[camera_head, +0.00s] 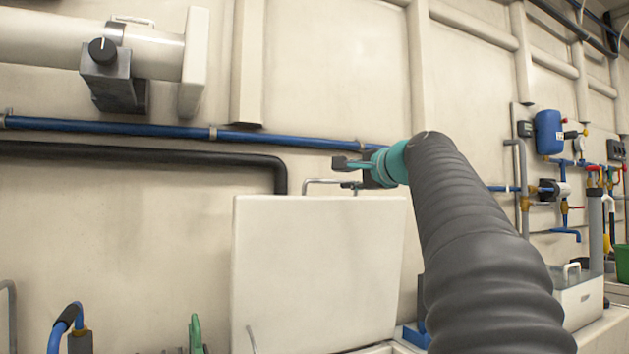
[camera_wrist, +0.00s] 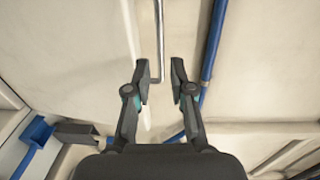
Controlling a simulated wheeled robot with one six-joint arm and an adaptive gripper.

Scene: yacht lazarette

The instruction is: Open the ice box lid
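The ice box lid (camera_head: 318,270) is a large pale panel in the middle of the head view. It stands raised, close to upright, in front of the wall. A thin metal handle (camera_head: 322,181) runs along its top edge. My gripper (camera_head: 347,165) is just above that edge, at the handle's right end, partly hidden by my own arm. In the wrist view, my gripper (camera_wrist: 160,70) has its two fingers apart, with the end of a metal bar (camera_wrist: 159,40) showing between their tips. I cannot tell whether they touch it. The box below the lid is mostly out of view.
A blue pipe (camera_head: 110,127) and a black pipe (camera_head: 130,152) run along the wall behind the lid. A blue tank (camera_head: 549,132) with valves hangs at right. A white container (camera_head: 578,295) stands at lower right. A green object (camera_head: 195,335) is at lower left.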

